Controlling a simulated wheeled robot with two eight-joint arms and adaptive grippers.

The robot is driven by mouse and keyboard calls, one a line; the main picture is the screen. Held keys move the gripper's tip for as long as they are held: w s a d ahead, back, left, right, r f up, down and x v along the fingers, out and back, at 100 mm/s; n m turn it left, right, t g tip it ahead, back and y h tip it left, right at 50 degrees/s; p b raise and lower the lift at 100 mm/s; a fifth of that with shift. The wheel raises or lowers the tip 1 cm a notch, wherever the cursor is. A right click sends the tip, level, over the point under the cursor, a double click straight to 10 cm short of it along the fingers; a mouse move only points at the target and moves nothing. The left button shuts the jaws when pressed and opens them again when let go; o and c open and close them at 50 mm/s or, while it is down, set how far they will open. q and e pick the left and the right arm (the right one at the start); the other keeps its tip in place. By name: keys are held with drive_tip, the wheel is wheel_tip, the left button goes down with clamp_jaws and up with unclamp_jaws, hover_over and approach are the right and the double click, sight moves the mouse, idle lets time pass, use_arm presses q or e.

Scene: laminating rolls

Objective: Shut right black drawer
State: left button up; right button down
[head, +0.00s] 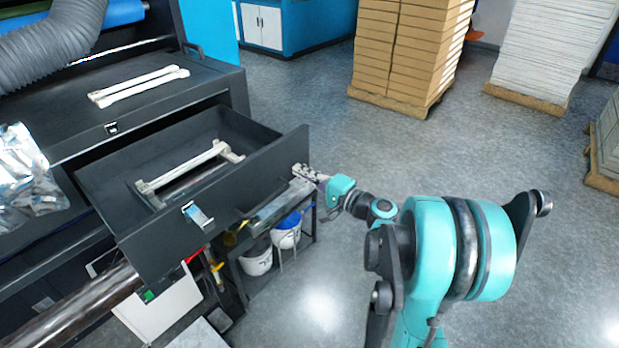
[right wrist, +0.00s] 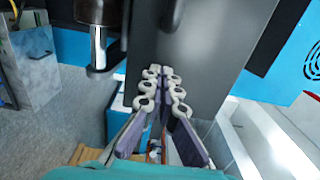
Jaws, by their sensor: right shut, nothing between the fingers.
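The right black drawer (head: 255,166) is pulled out of the black cabinet in the head view, with its front panel facing the lower right. A metal handle or latch (head: 198,215) is on the front. A pale frame-like part (head: 187,166) lies inside the drawer. My right gripper (head: 299,171) is at the right end of the drawer front. In the right wrist view its fingers (right wrist: 158,72) are together and empty, with their tips in front of a dark grey panel (right wrist: 205,60). I cannot tell whether they touch it. My left gripper is not in view.
Pale bars (head: 138,85) lie on the cabinet top, and a silver foil bundle (head: 28,172) is at the left. Below the drawer are a rack with buckets (head: 257,258) and a metal roll (head: 82,308). Stacked boxes (head: 405,50) stand behind. The floor to the right is open.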

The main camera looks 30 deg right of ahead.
idle(0.3)
drive_tip(key=x, duration=3.5)
drive_tip(key=shift+w+a+f+p, duration=0.1)
drive_tip(key=shift+w+p, duration=0.15)
drive_tip(key=shift+p, duration=0.1)
